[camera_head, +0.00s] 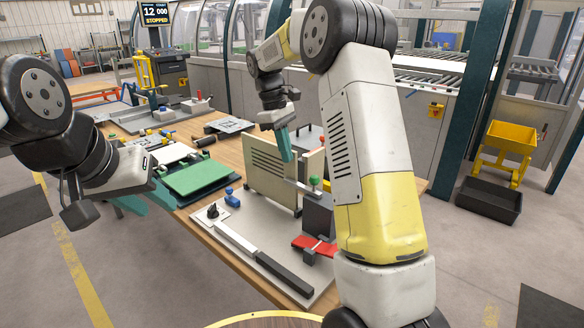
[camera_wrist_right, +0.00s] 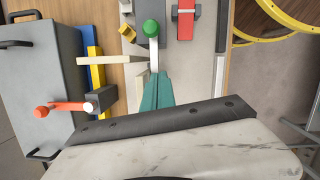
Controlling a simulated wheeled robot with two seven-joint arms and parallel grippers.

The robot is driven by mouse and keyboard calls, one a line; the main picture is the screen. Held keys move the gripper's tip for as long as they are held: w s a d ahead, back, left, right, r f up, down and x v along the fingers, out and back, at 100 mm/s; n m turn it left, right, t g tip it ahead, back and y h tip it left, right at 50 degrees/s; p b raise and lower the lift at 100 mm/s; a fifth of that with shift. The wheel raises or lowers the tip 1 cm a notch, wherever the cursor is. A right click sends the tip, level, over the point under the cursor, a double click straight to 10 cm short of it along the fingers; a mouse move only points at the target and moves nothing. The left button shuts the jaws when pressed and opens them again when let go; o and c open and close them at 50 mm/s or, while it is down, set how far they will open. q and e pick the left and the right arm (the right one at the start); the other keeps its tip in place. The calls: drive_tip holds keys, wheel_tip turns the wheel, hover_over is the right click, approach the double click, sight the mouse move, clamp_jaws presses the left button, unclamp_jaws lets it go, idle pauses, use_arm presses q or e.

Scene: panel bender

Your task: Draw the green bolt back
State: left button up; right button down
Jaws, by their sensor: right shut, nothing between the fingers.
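The green bolt shows as a pale bar with a green knob (camera_head: 314,181) near the right end of an upright wooden panel (camera_head: 262,178). In the right wrist view the green knob (camera_wrist_right: 151,27) stands above my fingertips, with the pale bar running down from it towards them. My right gripper (camera_head: 286,157) is shut and empty, pointing down over the panel's top edge, left of the knob. Its teal fingers (camera_wrist_right: 157,78) lie together by the bar; I cannot tell whether they touch it. My left gripper (camera_head: 150,199) looks open and empty beside a green board.
The bolt's fixture stands on a grey plate (camera_head: 213,237) with a red-handled clamp (camera_head: 314,245), a blue piece (camera_head: 232,197) and a long dark bar (camera_head: 283,274). The green board (camera_head: 197,174) lies left. A grey box with an orange handle (camera_wrist_right: 62,106) shows in the wrist view.

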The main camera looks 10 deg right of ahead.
sight(317, 194)
drive_tip(key=s+d+f, duration=0.1)
drive_tip(key=d+f, duration=0.1)
drive_tip(key=f, duration=0.1)
drive_tip(key=s+d+f, duration=0.1)
drive_tip(key=shift+s+d+f, duration=0.1)
drive_tip(key=shift+s+f, duration=0.25)
drive_tip(key=shift+s+d+r, duration=0.1)
drive_tip(key=shift+s+d, duration=0.25)
drive_tip(key=shift+d, duration=0.1)
drive_tip(key=shift+s+d, duration=0.1)
drive_tip(key=shift+s, duration=0.05)
drive_tip(key=shift+s+d, duration=0.75)
drive_tip(key=shift+s, duration=0.2)
drive_tip(key=shift+s+d, duration=0.7)
drive_tip(key=shift+s, duration=0.25)
